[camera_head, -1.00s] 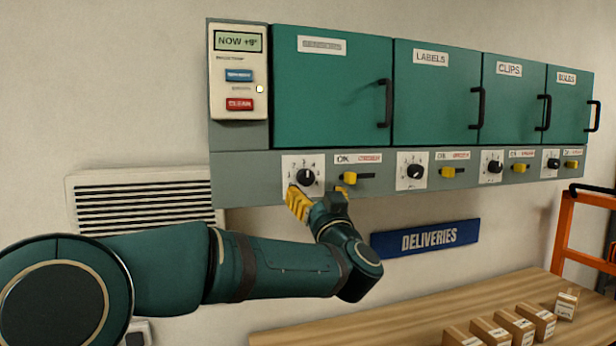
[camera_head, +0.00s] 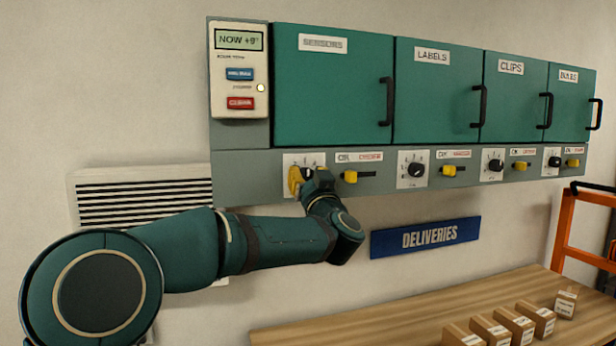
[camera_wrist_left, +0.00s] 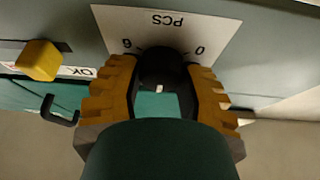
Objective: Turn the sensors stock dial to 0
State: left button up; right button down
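The sensors stock dial (camera_wrist_left: 162,66) is a black knob on a white plate (camera_head: 291,158) under the teal door labelled SENSORS (camera_head: 330,95). In the wrist view the plate reads PCS, upside down, with a 0 right of the knob and another number left of it. My left gripper (camera_head: 301,179) is at the dial, and its yellow fingers (camera_wrist_left: 163,82) stand on either side of the knob. Whether they press on it I cannot tell. In the head view the gripper hides most of the dial, and its pointer setting cannot be read. My right gripper is not in view.
A yellow slider (camera_head: 351,177) sits just right of the sensors dial. More dials and sliders line the strip under the other doors. A control panel (camera_head: 239,75) is at the upper left. A wooden table (camera_head: 400,333) with several small boxes is below.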

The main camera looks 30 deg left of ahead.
pick_arm(q)
jog(key=shift+c, duration=0.2)
jog(key=n+g+y+b, duration=0.1)
jog(key=n, duration=0.2)
jog(key=n+g+y+b, duration=0.1)
jog(key=n, duration=0.2)
jog(key=n+g+b, duration=0.1)
jog(key=n+g, duration=0.1)
jog(key=n, duration=0.2)
jog(key=shift+y, duration=0.3)
jog(key=n+g, duration=0.1)
jog(key=n, duration=0.1)
jog(key=n+g+b, duration=0.1)
jog(key=n, duration=0.2)
jog(key=shift+s+a+g, duration=0.1)
jog(key=shift+g, duration=0.3)
jog(key=n+g, duration=0.1)
jog(key=n, duration=0.2)
jog(key=n+g+h, duration=0.1)
jog(key=n, duration=0.3)
jog(key=n+h, duration=0.1)
jog(key=n, duration=0.2)
jog(key=shift+g+h, duration=0.3)
jog(key=shift+g, duration=0.1)
jog(key=shift+f+n+h, duration=0.1)
jog(key=shift+n+h, duration=0.6)
jog(key=shift+n, duration=0.8)
